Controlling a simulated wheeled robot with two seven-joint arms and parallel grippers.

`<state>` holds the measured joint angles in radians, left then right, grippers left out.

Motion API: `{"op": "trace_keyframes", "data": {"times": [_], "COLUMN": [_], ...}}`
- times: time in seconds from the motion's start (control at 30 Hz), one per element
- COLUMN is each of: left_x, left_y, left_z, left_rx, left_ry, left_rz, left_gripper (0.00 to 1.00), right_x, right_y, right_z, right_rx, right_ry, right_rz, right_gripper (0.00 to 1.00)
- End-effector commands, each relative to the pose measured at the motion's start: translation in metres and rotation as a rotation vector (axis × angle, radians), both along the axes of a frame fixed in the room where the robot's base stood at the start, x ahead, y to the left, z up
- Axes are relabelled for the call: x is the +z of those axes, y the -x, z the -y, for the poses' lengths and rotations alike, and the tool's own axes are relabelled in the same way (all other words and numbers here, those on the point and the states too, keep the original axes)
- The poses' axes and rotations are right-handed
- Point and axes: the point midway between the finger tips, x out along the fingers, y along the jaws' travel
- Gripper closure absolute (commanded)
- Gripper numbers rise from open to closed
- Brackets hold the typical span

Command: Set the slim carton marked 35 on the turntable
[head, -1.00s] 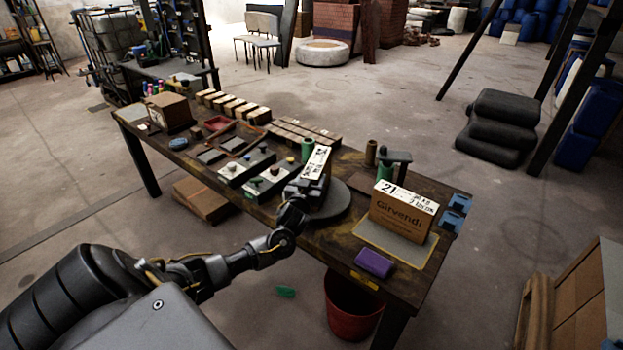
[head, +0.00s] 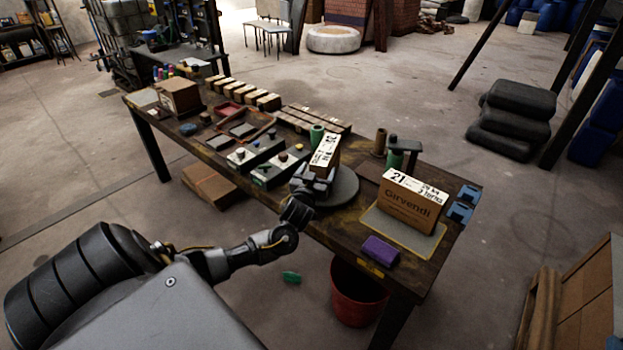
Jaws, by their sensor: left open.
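The slim carton with a white label top (head: 325,150) stands upright at the dark round turntable (head: 343,190), over its left part; the label's number is hard to read at this angle. My left gripper (head: 315,177) is open at the near side of the carton, low against it. The gripper hides the carton's lower part, so I cannot tell whether the fingers touch it or exactly how its base rests. My right gripper is not in the view.
A larger carton marked 21 (head: 410,202) stands on a yellow-edged mat to the right. A purple block (head: 380,251) lies at the front edge. Grey control boxes (head: 279,172) stand left of the turntable, a green cylinder (head: 317,134) behind. A red bucket (head: 357,295) is below.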

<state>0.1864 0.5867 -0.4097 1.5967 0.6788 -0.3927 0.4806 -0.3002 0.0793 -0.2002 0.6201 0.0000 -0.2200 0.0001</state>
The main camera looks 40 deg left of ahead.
Motion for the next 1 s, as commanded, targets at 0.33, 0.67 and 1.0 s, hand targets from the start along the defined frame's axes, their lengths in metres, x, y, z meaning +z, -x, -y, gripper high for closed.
{"op": "trace_keyframes", "data": {"times": [0.33, 0.67, 1.0], "left_x": [-0.002, 0.000, 0.000], "left_y": [0.064, 0.081, 0.081], "left_z": [0.029, 0.035, 0.036], "left_rx": [-0.002, 0.001, 0.000], "left_ry": [0.003, 0.000, 0.000], "left_rz": [-0.001, 0.000, 0.000], "left_gripper": [0.24, 0.24, 0.24], "right_x": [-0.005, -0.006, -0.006], "right_y": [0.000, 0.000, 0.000], "right_z": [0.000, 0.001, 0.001], "right_rx": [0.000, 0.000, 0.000], "right_ry": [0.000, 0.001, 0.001], "right_rz": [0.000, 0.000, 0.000], "right_gripper": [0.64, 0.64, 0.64]}}
